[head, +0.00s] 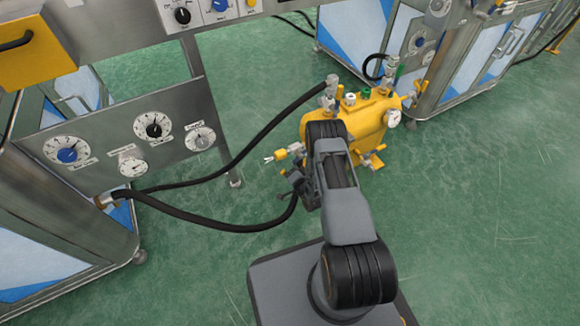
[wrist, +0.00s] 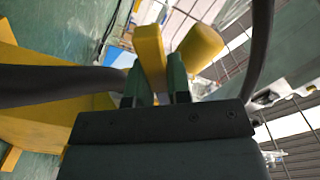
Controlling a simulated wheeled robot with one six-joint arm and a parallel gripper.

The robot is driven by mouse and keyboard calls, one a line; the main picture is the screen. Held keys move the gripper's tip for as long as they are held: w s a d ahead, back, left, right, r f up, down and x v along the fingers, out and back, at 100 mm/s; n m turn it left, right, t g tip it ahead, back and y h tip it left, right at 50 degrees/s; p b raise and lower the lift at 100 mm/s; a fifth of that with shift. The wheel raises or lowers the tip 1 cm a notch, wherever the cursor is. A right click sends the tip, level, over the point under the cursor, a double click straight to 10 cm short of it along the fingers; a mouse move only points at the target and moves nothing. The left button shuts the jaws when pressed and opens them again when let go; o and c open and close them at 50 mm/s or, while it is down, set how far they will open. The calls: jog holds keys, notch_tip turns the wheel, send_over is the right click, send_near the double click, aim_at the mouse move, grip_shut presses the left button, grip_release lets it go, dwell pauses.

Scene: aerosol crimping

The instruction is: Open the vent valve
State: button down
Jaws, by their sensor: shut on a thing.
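A yellow tank (head: 365,118) with several valves and fittings stands on the floor beyond my arm in the head view. In the wrist view my gripper (wrist: 158,78) has its two dark green fingers on either side of a flat yellow lever (wrist: 149,50), shut on it. I cannot tell for sure whether this lever belongs to the vent valve. A thicker yellow rounded part (wrist: 202,45) is just right of the lever, apart from the fingers. In the head view my arm hides the lever and most of my gripper.
Black hoses (head: 262,135) run from the left cabinet to the tank; a dark hose (wrist: 50,84) also passes close left of my gripper. A steel gauge panel (head: 130,140) stands at left, steel cabinets (head: 480,60) at back right. The green floor at right is clear.

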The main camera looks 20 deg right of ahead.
jog(key=shift+s+f, duration=0.1)
jog(key=c, duration=1.1)
grip_release()
jog(key=shift+o, duration=0.2)
jog(key=s+d+p, duration=0.2)
jog(key=s+p, duration=0.2)
jog(key=s, duration=0.9)
jog(key=shift+s+d, duration=0.25)
